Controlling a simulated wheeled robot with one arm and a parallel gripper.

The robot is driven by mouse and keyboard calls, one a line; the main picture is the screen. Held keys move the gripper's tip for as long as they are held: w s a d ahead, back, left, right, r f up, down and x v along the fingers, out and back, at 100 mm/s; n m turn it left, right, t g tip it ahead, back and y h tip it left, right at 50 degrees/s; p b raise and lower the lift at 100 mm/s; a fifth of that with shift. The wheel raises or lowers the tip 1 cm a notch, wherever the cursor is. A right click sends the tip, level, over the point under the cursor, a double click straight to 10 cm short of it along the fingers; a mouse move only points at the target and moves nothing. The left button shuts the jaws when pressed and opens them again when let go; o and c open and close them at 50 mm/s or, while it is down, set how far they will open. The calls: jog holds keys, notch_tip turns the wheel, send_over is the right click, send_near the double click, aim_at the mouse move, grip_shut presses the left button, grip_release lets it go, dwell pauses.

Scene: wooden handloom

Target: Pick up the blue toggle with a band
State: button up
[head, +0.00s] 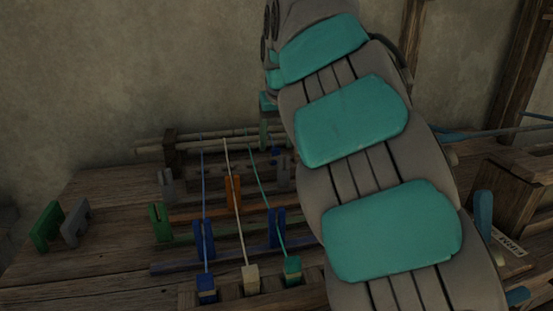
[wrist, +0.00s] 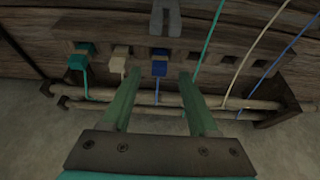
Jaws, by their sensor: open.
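In the wrist view a blue toggle (wrist: 159,67) sits at a slot in a dark wooden rail, with a blue cord hanging from it. I cannot make out a band on it. My gripper (wrist: 158,77) is open and empty, its two green fingers pointing at the rail. The blue toggle shows between and just beyond the fingertips, and I see no contact. Another blue block (head: 206,286) with a blue cord sits at the loom's near edge.
A cream toggle (wrist: 118,62) and a teal toggle (wrist: 77,61) sit left of the blue one. A grey slotted piece (wrist: 165,17) stands above it. Round wooden bars (wrist: 230,104) run below the rail. Teal, white and blue cords stretch up at right.

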aim_at(275, 149)
jog(key=x, duration=0.3)
jog(key=shift+w+f, duration=0.1)
jog(key=shift+f, duration=0.1)
jog(key=shift+c, duration=0.3)
grip_shut()
